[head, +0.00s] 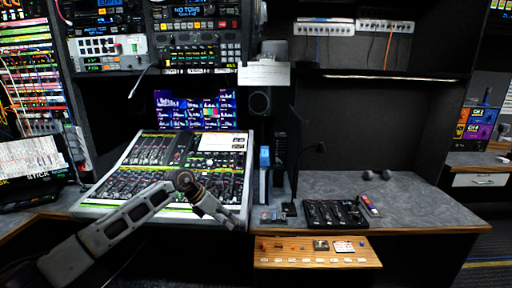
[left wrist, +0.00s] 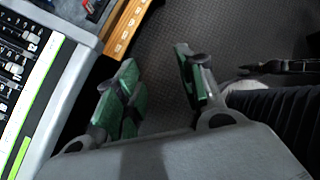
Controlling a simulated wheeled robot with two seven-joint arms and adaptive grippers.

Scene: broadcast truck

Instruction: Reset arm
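My left arm comes in from the lower left in the head view and bends over the front of the mixing console (head: 180,165). My left gripper (head: 228,215) hangs at the console's front right corner. In the left wrist view the left gripper (left wrist: 158,85) has its two green-padded fingers spread apart, with nothing between them and dark floor behind. My right gripper does not show in the head view.
A wooden pull-out shelf (head: 315,262) with small items is to the right of the gripper. A grey desk (head: 420,205) holds a black keypad (head: 335,213). Racks and a lit screen (head: 196,109) stand behind. Dark floor (left wrist: 230,30) is open below.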

